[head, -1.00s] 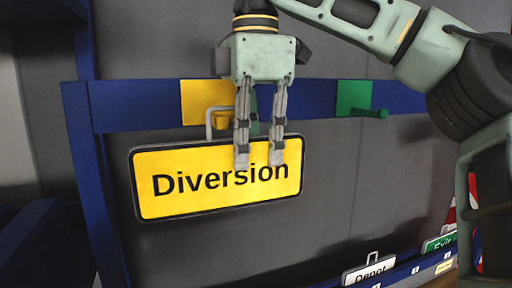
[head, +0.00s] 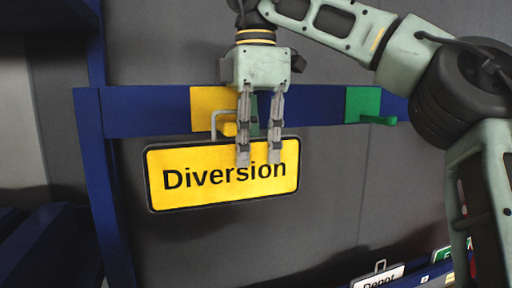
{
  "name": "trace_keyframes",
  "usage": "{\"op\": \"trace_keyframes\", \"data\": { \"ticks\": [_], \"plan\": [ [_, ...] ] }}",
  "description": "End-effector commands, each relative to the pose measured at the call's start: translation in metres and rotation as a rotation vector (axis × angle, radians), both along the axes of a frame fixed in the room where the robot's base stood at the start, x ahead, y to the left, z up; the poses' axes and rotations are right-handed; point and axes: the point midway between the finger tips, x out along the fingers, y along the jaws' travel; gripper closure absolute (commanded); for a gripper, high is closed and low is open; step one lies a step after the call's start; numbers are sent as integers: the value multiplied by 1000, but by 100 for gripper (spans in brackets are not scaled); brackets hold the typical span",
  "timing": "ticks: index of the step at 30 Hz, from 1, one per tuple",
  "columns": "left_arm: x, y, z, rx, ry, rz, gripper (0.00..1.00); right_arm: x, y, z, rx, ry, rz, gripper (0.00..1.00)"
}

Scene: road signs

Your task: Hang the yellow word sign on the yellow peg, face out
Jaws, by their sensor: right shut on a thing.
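The yellow word sign (head: 200,185) reads "Diversion" and faces out toward me, tilted slightly. A grey wire loop (head: 214,122) stands up from its top edge. The yellow peg (head: 230,128) sticks out from a yellow plate (head: 204,101) on the blue rail. The loop is at the peg; I cannot tell if the peg passes through it. My right gripper (head: 259,160) points down and is shut on the sign's upper edge, right of the loop, with its fingers over the front face. My left gripper is not in view.
A green plate with a green peg (head: 378,120) sits further right on the blue rail (head: 145,112). A white "Depot" sign (head: 382,277) and a green sign (head: 441,257) stand in a rack at the bottom right. A blue post borders the left.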

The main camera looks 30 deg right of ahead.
Motion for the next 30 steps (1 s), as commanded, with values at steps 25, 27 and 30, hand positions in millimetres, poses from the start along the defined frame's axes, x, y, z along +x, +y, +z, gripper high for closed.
{"op": "trace_keyframes", "data": {
  "ticks": [25, 27, 30],
  "plan": [
    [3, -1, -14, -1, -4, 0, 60, 0, 0, -15, 1, -1, 0, 100],
    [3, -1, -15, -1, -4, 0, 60, 0, 0, -16, 1, -1, 0, 100],
    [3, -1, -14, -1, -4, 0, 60, 0, 0, -16, 1, -1, 0, 83]
  ]
}}
